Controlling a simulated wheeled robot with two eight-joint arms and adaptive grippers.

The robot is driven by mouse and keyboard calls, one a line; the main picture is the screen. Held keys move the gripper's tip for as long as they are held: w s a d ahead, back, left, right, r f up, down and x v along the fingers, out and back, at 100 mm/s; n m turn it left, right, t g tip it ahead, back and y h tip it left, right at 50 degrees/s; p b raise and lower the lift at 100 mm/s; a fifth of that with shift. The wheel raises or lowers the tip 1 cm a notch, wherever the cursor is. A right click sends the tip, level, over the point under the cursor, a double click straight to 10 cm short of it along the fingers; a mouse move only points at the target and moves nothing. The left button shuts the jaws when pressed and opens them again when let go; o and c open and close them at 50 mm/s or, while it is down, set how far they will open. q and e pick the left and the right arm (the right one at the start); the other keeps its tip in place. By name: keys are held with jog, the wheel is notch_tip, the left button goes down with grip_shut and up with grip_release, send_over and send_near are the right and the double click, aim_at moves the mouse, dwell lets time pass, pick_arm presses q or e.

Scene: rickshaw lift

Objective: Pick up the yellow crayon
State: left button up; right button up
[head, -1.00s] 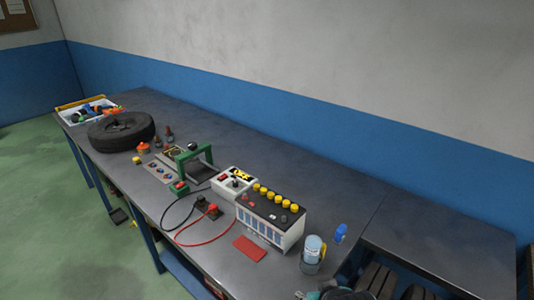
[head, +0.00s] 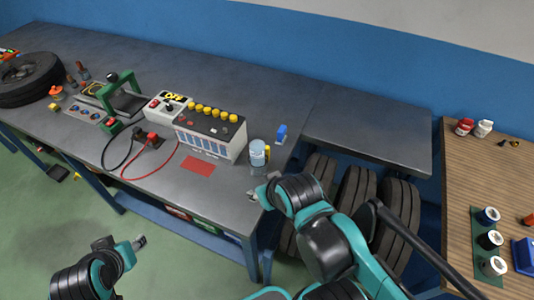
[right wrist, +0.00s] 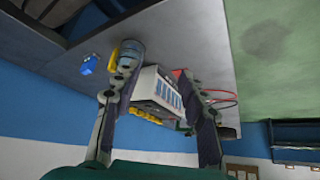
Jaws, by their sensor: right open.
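A small yellow upright thing (head: 267,150), perhaps the yellow crayon, shows partly behind a clear jar with a blue top (head: 257,156) near the table's front right. In the right wrist view a yellow piece (right wrist: 113,60) shows beside the jar (right wrist: 130,53). I cannot tell its full shape. My right gripper (head: 262,190) is just in front of the jar, at the table's front edge. In the right wrist view its fingers (right wrist: 152,80) are apart with nothing held. My left gripper (head: 138,243) hangs low, away from the table; its jaws are too small to judge.
A battery with yellow caps (head: 210,130) stands left of the jar, with a red card (head: 196,165) in front. A blue object (head: 281,133) stands behind the jar. Tyres (head: 355,195) stand under the lower table. A wooden table (head: 460,200) is at right.

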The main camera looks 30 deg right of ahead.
aim_at(267, 148)
jog(key=shift+o, duration=0.3)
jog(key=shift+r, duration=0.1)
